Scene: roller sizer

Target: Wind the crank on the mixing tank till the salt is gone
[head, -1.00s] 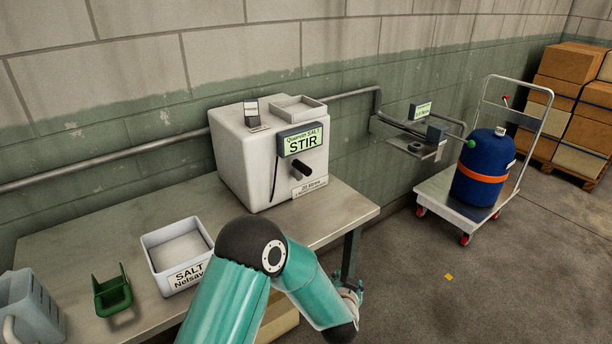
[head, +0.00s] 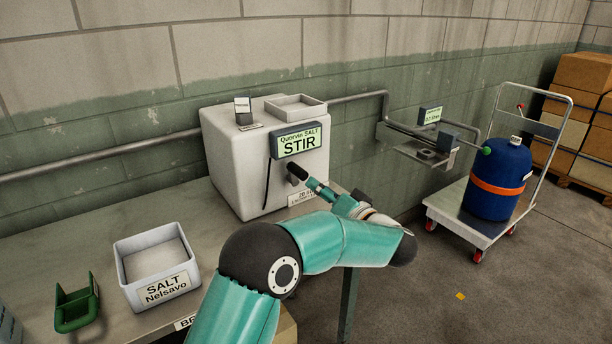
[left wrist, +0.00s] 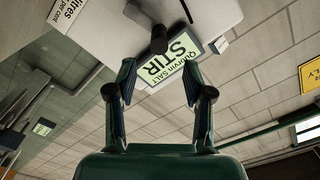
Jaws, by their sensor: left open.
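The white mixing tank (head: 235,165) stands on the bench. Its display (head: 299,141) reads "Quorvin SALT STIR". A dark crank knob (head: 297,172) sticks out of its front below the display; it also shows in the left wrist view (left wrist: 158,40). My left gripper (head: 312,184) is just in front of the crank. In the left wrist view its two fingers (left wrist: 158,85) are apart, with the crank beyond the tips and nothing between them. Part of the tank's lower label is hidden by my gripper. The inside of the tank does not show. My right gripper is not in view.
A white bin (head: 157,290) labelled "SALT Nelsavo" and a green scoop (head: 77,304) are on the bench's left. A wall shelf (head: 418,152) and a trolley (head: 470,222) with a blue drum (head: 496,178) are to the right. Stacked boxes (head: 577,120) stand at the far right.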

